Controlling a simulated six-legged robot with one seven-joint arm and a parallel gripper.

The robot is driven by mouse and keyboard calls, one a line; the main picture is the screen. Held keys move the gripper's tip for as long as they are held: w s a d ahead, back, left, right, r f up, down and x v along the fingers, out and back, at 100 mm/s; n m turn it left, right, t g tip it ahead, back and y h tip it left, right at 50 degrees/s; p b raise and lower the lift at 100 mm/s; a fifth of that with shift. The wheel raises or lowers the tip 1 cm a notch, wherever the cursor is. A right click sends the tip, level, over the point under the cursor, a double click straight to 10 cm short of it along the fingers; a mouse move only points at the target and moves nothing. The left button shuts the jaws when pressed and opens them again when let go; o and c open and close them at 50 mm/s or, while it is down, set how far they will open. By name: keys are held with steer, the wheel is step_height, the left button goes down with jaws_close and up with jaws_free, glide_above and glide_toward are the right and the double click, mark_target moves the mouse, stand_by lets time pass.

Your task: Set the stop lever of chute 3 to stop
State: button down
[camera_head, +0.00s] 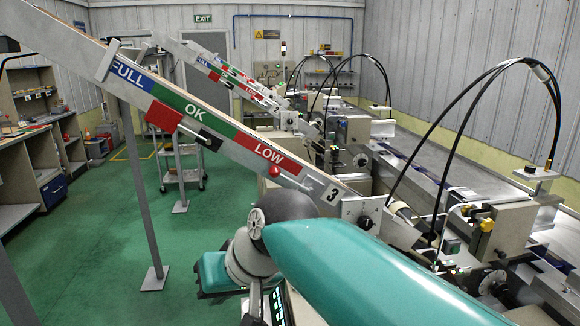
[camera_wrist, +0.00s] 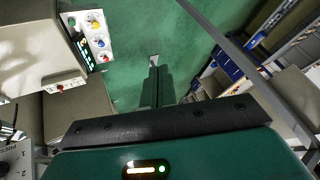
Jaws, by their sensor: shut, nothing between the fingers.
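Chute 3 (camera_head: 232,133) slopes down from upper left to the middle in the head view, with FULL, OK and LOW bands and a "3" plate (camera_head: 331,195) near its lower end. A lever with a red ball knob (camera_head: 273,171) and a thin rod lies along its side below LOW. I cannot read its set position. A red plate (camera_head: 164,116) with a black-ended rod sits higher up. In the wrist view my gripper (camera_wrist: 154,64) is shut and empty, with green floor beyond it. The lever is not recognisable there. In the head view my teal arm hides the fingers.
A plate with a dial (camera_head: 363,219) stands by the chute's lower end. A second chute (camera_head: 222,71) and black cable loops are behind. A thin post (camera_head: 146,200) supports chute 3. The wrist view shows a button panel (camera_wrist: 98,38) at left. Green floor (camera_head: 105,245) is open at left.

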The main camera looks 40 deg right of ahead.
steer(key=d+r+m+t+y, duration=0.1)
steer(key=d+r+m+t, duration=0.25)
steer(key=d+r, duration=0.8)
steer(key=m+t, duration=0.2)
steer(key=m, duration=0.2)
glide_toward(278, 171)
steer(key=a+v, duration=0.1)
steer(key=v, duration=0.6)
steer(key=shift+d+r+h, duration=0.15)
steer(key=shift+r+h, duration=0.15)
steer(key=x, duration=1.4)
steer(key=shift+f, duration=0.15)
